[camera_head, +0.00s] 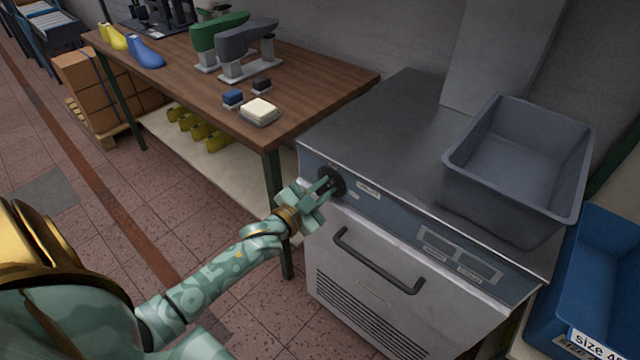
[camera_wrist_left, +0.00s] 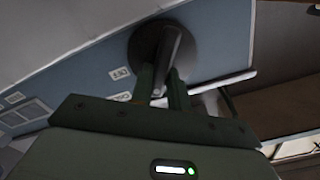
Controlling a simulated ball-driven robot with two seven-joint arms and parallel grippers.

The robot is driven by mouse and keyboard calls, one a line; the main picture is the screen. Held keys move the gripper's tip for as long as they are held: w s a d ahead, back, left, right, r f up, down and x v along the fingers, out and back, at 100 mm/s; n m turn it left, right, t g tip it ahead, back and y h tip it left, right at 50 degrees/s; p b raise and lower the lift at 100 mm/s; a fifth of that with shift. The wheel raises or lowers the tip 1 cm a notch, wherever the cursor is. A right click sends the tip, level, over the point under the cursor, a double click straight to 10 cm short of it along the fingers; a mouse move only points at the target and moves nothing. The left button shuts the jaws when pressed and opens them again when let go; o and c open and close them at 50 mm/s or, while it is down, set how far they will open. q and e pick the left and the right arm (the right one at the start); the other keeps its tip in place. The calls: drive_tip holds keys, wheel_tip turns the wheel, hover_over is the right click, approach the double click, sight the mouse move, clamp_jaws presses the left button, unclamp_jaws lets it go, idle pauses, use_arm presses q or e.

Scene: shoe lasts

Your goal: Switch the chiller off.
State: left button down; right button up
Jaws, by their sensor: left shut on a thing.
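The chiller (camera_head: 360,300) is a grey metal cabinet with a blue-grey control strip along its upper front. A round black rotary knob (camera_head: 333,180) sits at the left end of that strip. My left gripper (camera_head: 324,188) is at the knob with its fingers shut on the knob's raised grip. In the left wrist view, the knob (camera_wrist_left: 150,45) shows as a dark disc with a bar between my left gripper's two fingers (camera_wrist_left: 163,85). Small white labels sit beside the knob, too blurred to read surely. My right gripper is not in view.
A grey bin (camera_head: 515,165) stands on the chiller top. A black door handle (camera_head: 378,262) juts from the front below the strip. A wooden workbench (camera_head: 330,95) with shoe lasts and tools stands to the left. A blue bin (camera_head: 600,280) is at the right.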

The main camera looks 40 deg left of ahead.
use_arm(q)
drive_tip(key=m, duration=0.2)
drive_tip(key=shift+d+m+p, duration=0.15)
drive_tip(key=shift+m+p, duration=0.25)
drive_tip(key=m, duration=0.2)
drive_tip(key=shift+d+f+m, duration=0.1)
drive_tip(key=shift+f+m, duration=0.15)
drive_tip(key=shift+m, duration=0.15)
drive_tip(key=shift+f+m, duration=0.2)
drive_tip(key=shift+m, duration=1.15)
drive_tip(key=shift+f+m, duration=0.15)
drive_tip(key=shift+m, duration=1.2)
drive_tip(key=c, duration=1.3)
unclamp_jaws()
drive_tip(key=shift+d, duration=0.1)
drive_tip(key=shift+c, duration=0.2)
